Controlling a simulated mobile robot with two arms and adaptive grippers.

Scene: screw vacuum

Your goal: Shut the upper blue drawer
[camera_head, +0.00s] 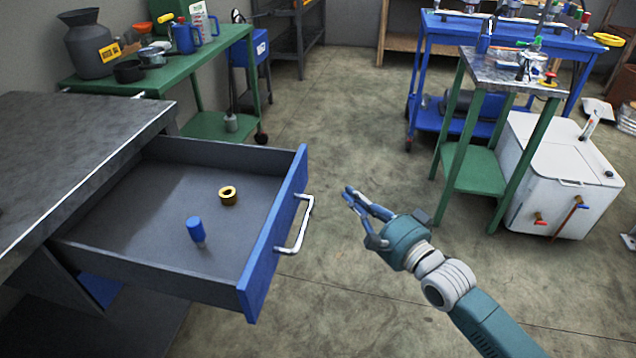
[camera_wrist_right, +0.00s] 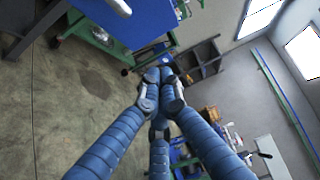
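The upper blue drawer (camera_head: 272,240) stands pulled out of the dark grey workbench (camera_head: 70,165), its blue front facing right. Its silver bar handle (camera_head: 299,226) sits on that front. Inside the drawer lie a brass ring (camera_head: 228,195) and a small blue-capped piece (camera_head: 196,230). My right gripper (camera_head: 348,192) is in the air to the right of the handle, apart from it, fingers pointing up and left. In the right wrist view its fingertips (camera_wrist_right: 160,76) come together with nothing seen between them. My left gripper is in neither view.
A green bench (camera_head: 155,75) with pots and jugs stands at the back left. A green-legged table (camera_head: 500,75), a blue table (camera_head: 440,32) and a white box (camera_head: 565,175) stand at the right. The concrete floor (camera_head: 340,120) between them is clear.

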